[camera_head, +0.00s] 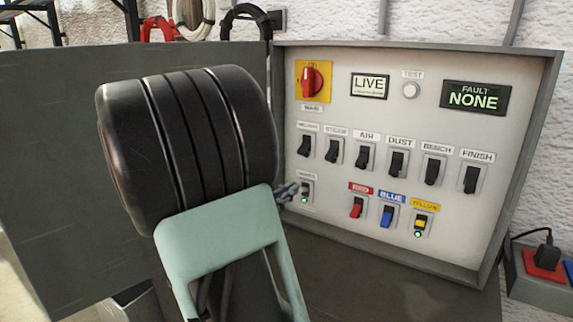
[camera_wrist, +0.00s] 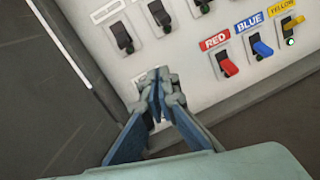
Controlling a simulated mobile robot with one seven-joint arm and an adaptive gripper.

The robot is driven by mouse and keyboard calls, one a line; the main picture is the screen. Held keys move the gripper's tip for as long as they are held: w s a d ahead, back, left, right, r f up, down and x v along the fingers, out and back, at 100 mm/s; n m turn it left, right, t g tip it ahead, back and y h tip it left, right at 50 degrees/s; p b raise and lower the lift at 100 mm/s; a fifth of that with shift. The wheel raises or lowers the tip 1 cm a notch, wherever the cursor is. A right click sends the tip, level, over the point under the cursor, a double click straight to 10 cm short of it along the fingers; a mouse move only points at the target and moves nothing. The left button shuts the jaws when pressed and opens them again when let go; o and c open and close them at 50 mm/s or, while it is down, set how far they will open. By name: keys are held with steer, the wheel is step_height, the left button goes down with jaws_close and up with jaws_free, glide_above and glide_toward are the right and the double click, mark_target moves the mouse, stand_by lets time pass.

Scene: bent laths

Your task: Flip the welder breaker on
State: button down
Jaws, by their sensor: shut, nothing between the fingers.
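The breaker panel (camera_head: 400,110) is a light plate in a grey open box. My gripper (camera_head: 287,191) is shut and empty, its tips at the small lower-left breaker (camera_head: 306,190). In the wrist view the shut fingertips (camera_wrist: 158,85) cover most of that breaker; whether they touch it I cannot tell. A green lamp (camera_head: 304,200) glows below it. Its label and that of the upper-left breaker (camera_head: 305,146) are too small to read, so I cannot tell which is the welder breaker. The upper-left breaker has a black lever and no lit lamp.
Black breakers marked steam, air, dust, bench (camera_head: 433,168) and finish fill the upper row. Red (camera_head: 356,206), blue (camera_head: 388,215) and yellow (camera_head: 420,222) switches sit below; yellow has a green lamp. A red main knob (camera_head: 312,80) is above. The grey door (camera_head: 50,130) stands open left.

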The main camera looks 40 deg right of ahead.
mark_target(308, 167)
steer(key=shift+w+a+f+n+t, duration=0.1)
steer(key=shift+w+f+n+t, duration=0.2)
steer(key=shift+w+n, duration=0.3)
steer(key=shift+w+d+f+n+t, duration=0.1)
steer(key=shift+w+f+n+t, duration=0.1)
steer(key=shift+w+n+t, duration=0.35)
steer(key=shift+w+a+f+n+t, duration=0.1)
steer(key=shift+w+f+n+t, duration=0.2)
steer(key=shift+n, duration=0.45)
steer(key=shift+r, duration=0.1)
steer(key=x, duration=1)
steer(key=shift+s+p, duration=0.1)
steer(key=shift+p, duration=0.25)
steer(key=r, duration=0.1)
steer(key=a+r+p, duration=0.1)
steer(key=r, duration=0.1)
steer(key=shift+s+a+r, duration=0.15)
steer(key=shift+s+a, duration=0.05)
steer(key=shift+a, duration=0.05)
steer(key=shift+r, duration=0.1)
steer(key=shift+a+r+p, duration=0.1)
steer(key=shift+p, duration=0.2)
steer(key=shift+r, duration=0.15)
steer(key=shift+y+p, duration=0.3)
steer(key=shift+p, duration=0.3)
steer(key=shift+a+r+p, duration=0.1)
steer(key=shift+p, duration=0.3)
